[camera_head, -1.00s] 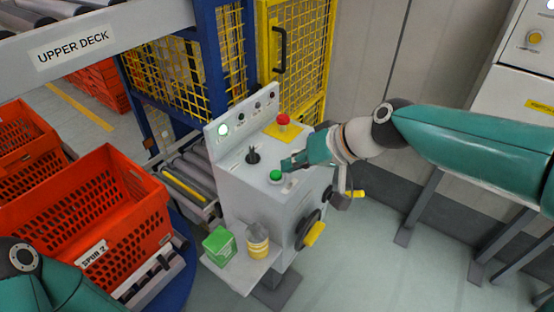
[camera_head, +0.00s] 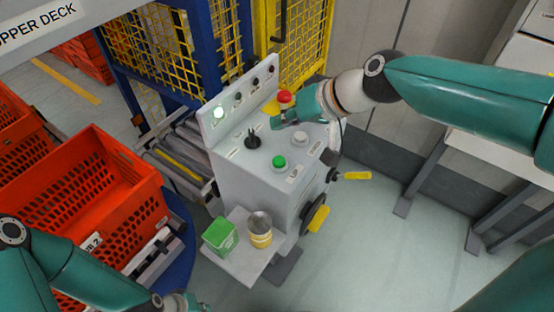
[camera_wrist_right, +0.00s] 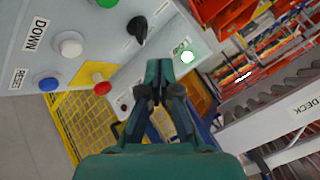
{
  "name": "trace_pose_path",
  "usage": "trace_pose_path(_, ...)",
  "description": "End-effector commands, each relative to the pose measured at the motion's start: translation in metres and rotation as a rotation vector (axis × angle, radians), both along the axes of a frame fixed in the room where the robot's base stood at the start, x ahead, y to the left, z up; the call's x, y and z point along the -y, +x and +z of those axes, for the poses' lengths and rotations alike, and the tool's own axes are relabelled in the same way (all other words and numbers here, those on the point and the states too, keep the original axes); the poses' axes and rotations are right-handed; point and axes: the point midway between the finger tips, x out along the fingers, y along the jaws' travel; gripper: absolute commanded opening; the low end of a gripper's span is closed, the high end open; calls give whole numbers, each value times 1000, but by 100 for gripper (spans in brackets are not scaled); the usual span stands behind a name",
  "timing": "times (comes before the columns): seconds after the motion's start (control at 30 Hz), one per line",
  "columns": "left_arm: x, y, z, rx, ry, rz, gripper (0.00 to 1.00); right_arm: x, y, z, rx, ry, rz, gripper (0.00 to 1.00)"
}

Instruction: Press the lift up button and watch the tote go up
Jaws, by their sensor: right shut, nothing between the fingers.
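A green button (camera_head: 280,162) stands uncovered on top of the grey control box (camera_head: 240,180). A white button (camera_head: 300,138) is behind it; the wrist view shows a white button (camera_wrist_right: 70,46) labelled DOWN. My right gripper (camera_head: 277,122) is shut and empty above the back of the panel, by the red mushroom button (camera_head: 286,97) and apart from the green button. It also shows in the wrist view (camera_wrist_right: 163,78). My left gripper (camera_head: 178,302) is partly in view at the bottom edge; its jaws are unclear. An orange tote (camera_head: 130,155) sits at left on rollers.
A black selector (camera_head: 253,138) and a lit lamp (camera_head: 219,113) are on the box. The yellow mesh cage (camera_head: 150,55) with blue posts stands behind. A side shelf holds a green box (camera_head: 220,236) and a yellow-banded container (camera_head: 260,230). A blue button (camera_wrist_right: 48,84) is beside RESET.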

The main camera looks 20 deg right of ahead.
Motion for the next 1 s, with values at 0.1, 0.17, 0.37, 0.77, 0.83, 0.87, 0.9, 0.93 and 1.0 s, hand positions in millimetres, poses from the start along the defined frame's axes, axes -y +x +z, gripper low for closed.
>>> trace_pose_path(0.1,0,0,-11,0,0,0,0,1,0,-12,0,0,-2,0)
trace_pose_path(0.17,0,0,-16,0,0,0,0,1,0,-19,0,0,-2,0)
trace_pose_path(0.37,0,0,-38,0,0,0,0,1,-1,-46,-1,1,-3,0)
trace_pose_path(0.77,0,0,-73,0,0,0,0,1,-1,-84,1,0,-3,0)
trace_pose_path(0.83,0,0,-73,0,0,0,0,2,-1,-84,1,0,-3,0)
trace_pose_path(0.87,0,0,-73,0,0,0,0,2,-1,-84,1,0,-3,0)
trace_pose_path(0.9,0,0,-73,0,0,0,0,2,-1,-84,1,0,-3,0)
trace_pose_path(0.93,0,0,-73,0,0,0,0,2,-1,-84,1,0,-3,0)
trace_pose_path(1.0,0,0,-73,0,0,0,0,2,-1,-83,0,0,-3,0)
